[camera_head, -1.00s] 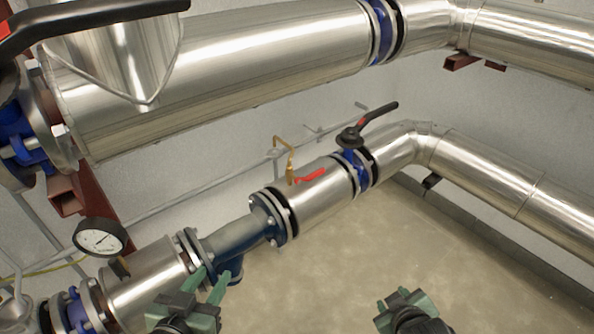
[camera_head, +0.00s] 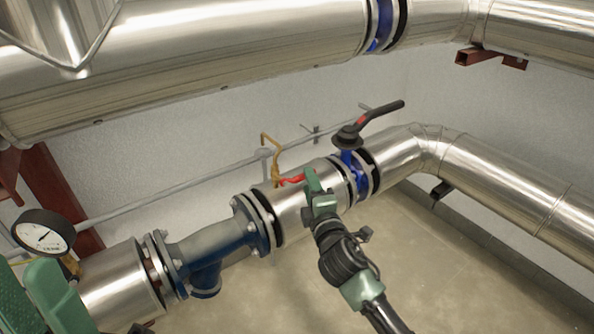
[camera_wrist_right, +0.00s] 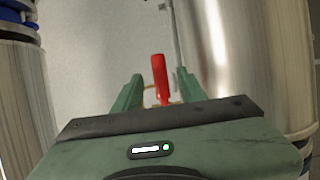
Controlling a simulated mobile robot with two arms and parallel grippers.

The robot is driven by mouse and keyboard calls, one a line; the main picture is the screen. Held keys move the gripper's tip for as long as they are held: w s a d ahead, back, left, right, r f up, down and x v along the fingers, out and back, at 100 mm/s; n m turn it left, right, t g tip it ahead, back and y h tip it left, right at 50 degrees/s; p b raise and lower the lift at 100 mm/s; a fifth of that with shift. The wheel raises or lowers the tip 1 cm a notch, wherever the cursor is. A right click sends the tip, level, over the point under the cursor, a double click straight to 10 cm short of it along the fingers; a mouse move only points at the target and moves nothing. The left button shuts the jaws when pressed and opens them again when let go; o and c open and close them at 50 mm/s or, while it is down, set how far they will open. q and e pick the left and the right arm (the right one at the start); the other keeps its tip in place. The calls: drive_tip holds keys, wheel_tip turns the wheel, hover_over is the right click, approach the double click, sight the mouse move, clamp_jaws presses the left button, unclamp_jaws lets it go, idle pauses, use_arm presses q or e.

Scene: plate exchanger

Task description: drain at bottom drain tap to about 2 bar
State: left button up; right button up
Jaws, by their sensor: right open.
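The drain tap has a red lever handle (camera_head: 291,181) and a brass body with a bent brass pipe (camera_head: 270,148), on top of the lower silver pipe. My right gripper (camera_head: 311,182) is at the handle's right end. In the right wrist view the red handle (camera_wrist_right: 160,78) stands between the two open green fingers (camera_wrist_right: 156,90), with gaps on both sides. A round pressure gauge (camera_head: 43,233) with a white face is at the lower left; its reading is too small to tell. Part of my left gripper (camera_head: 52,295) shows at the lower left; its fingertips are unclear.
A black-handled valve (camera_head: 348,135) with a blue body stands just right of the tap. A blue-grey strainer (camera_head: 213,255) lies to its left. A large silver pipe (camera_head: 200,60) runs above. The floor (camera_head: 440,270) at the lower right is clear.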

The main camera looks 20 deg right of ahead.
drive_tip(key=w+b, duration=0.2)
drive_tip(key=w, duration=0.5)
drive_tip(key=shift+d, duration=0.15)
clamp_jaws()
drive_tip(key=shift+f, duration=0.1)
idle(1.1)
